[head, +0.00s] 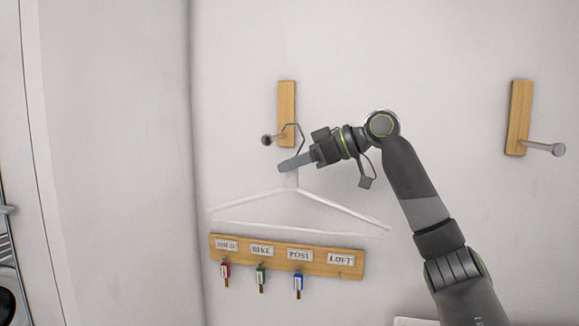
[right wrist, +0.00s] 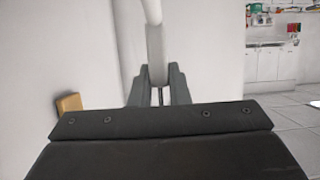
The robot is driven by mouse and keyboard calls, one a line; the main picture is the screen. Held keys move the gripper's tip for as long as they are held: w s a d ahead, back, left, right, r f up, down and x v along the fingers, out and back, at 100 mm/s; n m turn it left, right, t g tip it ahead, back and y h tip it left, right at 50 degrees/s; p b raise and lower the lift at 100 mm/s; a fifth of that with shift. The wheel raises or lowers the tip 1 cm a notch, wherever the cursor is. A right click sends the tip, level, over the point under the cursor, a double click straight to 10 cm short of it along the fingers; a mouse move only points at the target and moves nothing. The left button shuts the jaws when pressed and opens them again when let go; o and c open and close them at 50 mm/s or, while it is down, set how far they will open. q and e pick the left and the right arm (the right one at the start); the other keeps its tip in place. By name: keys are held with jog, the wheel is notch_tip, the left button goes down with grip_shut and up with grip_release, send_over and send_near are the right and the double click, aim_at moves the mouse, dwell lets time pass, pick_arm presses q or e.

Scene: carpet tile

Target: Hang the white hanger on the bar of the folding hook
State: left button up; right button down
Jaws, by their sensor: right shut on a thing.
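The white hanger (head: 300,196) hangs from my right gripper (head: 291,164), which is shut on its neck just below the grey wire hook (head: 301,136). The neck also shows between the fingers in the right wrist view (right wrist: 157,55). The wire hook is right at the bar (head: 270,139) of the left wooden wall hook (head: 287,98). I cannot tell whether the wire passes over the bar or in front of it. A second wooden wall hook (head: 519,118), with its bar (head: 545,148) sticking out, is at the right. My left gripper is not in view.
A wooden key rack (head: 350,271) with labels and red, green and blue key tags is on the wall just below the hanger. The wall between the two hooks is bare apart from my right arm. A counter with a sink area (right wrist: 272,62) is far off in the wrist view.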

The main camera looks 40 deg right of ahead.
jog(key=w+f+b, duration=0.1)
jog(key=w+f, duration=0.1)
jog(key=w, duration=0.4)
jog(key=shift+w+d, duration=0.25)
jog(key=shift+w, duration=0.1)
dwell(0.5)
jog(key=c, duration=1.3)
grip_release()
jog(key=b+v, duration=0.5)
jog(key=v, duration=1.2)
jog(key=shift+s+r, duration=0.15)
jog(key=shift+s, duration=0.05)
